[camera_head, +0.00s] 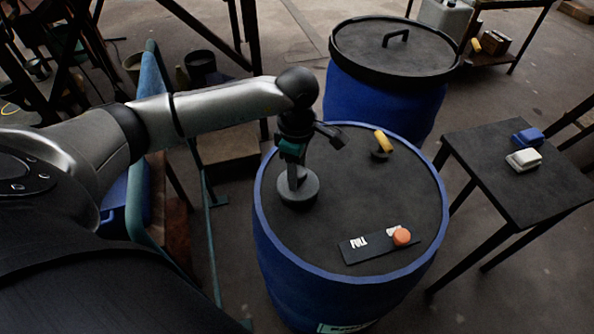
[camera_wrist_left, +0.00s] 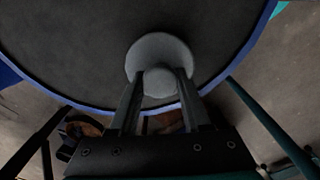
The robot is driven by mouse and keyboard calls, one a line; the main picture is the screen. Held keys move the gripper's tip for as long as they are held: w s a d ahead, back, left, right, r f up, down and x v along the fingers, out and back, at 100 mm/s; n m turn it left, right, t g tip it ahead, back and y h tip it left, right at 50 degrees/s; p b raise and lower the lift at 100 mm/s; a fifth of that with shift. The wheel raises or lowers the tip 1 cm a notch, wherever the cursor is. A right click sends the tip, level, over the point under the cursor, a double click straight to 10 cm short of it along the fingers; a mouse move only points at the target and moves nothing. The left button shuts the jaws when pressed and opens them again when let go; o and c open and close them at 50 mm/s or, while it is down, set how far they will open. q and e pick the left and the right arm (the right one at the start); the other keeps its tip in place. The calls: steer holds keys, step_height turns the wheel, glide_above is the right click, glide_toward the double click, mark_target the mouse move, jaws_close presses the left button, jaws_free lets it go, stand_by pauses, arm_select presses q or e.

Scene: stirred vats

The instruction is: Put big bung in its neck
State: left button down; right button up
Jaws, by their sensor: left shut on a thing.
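The big bung (camera_head: 298,192) is a grey round disc with a knob on top. It is at the left of the blue drum's dark top (camera_head: 335,215). My left gripper (camera_head: 293,172) points down and is shut on the bung's knob. The bung also shows in the left wrist view (camera_wrist_left: 159,50), with the fingers (camera_wrist_left: 160,80) either side of the knob. The bung hides what is beneath it, so I cannot tell whether it sits in a neck or just above the top. My right gripper is not in view.
A yellow-handled piece (camera_head: 383,142) stands on a dark round fitting on the drum top. A black plate with white lettering (camera_head: 366,246) and an orange cap (camera_head: 401,236) lie near the front. A lidded blue drum (camera_head: 386,100) stands behind. A dark table (camera_head: 500,190) is at right.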

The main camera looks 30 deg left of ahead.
arm_select(q)
steer(key=shift+f+b, duration=0.4)
steer(key=shift+f, duration=0.1)
steer(key=shift+c, duration=1.8)
jaws_free()
steer(key=shift+r, duration=0.1)
steer(key=shift+r+p, duration=0.55)
steer(key=shift+p, duration=0.05)
step_height(320, 180, up, 12)
steer(key=p, duration=0.1)
steer(key=shift+f, duration=0.1)
